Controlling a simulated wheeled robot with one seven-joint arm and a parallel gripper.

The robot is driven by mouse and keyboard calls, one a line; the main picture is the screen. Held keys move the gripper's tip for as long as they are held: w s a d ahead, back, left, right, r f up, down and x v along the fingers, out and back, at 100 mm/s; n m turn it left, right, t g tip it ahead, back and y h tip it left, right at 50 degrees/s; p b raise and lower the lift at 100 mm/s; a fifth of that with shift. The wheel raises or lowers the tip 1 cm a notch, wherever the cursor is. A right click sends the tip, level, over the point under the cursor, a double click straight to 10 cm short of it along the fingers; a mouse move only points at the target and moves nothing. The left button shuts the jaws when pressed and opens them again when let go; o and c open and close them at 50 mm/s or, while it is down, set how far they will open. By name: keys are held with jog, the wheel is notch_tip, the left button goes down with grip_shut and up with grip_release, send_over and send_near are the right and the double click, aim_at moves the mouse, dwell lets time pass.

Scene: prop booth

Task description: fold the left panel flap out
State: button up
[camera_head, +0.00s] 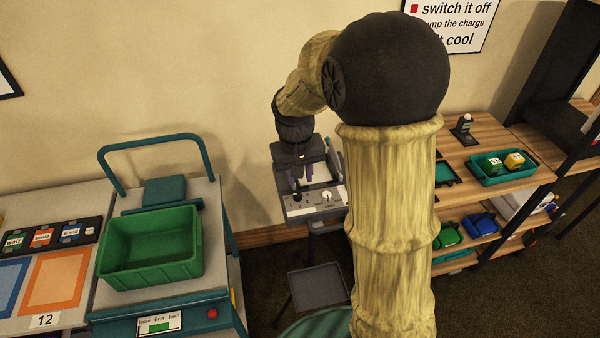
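My gripper (300,176) hangs from my raised arm, pointing down over a small grey panel stand (298,211). Its purple fingers are small and partly shadowed, so I cannot tell whether they are open or shut, or touch anything. The panel's front edge carries a dark knob and a light one (327,195). I cannot make out a left flap; the gripper and arm cover part of the panel.
A green bin (150,275) sits on a cart with a teal handle (155,142) at the left. A grey stool (318,287) stands below the panel. A wooden shelf unit (490,140) with a teal tray (502,176) is at the right. My thick arm blocks the middle.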

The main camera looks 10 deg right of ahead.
jog(key=shift+s+d, duration=0.1)
jog(key=shift+s, duration=0.2)
jog(key=c, duration=0.3)
jog(key=shift+t+y, duration=0.4)
jog(key=shift+t, duration=0.5)
jog(key=s, duration=0.4)
jog(key=s+d+f, duration=0.1)
jog(key=s, duration=0.4)
jog(key=s+f, duration=0.1)
jog(key=s, duration=0.3)
jog(key=shift+s+d, duration=0.15)
jog(key=shift+d, duration=0.25)
grip_shut()
jog(key=shift+a, duration=0.1)
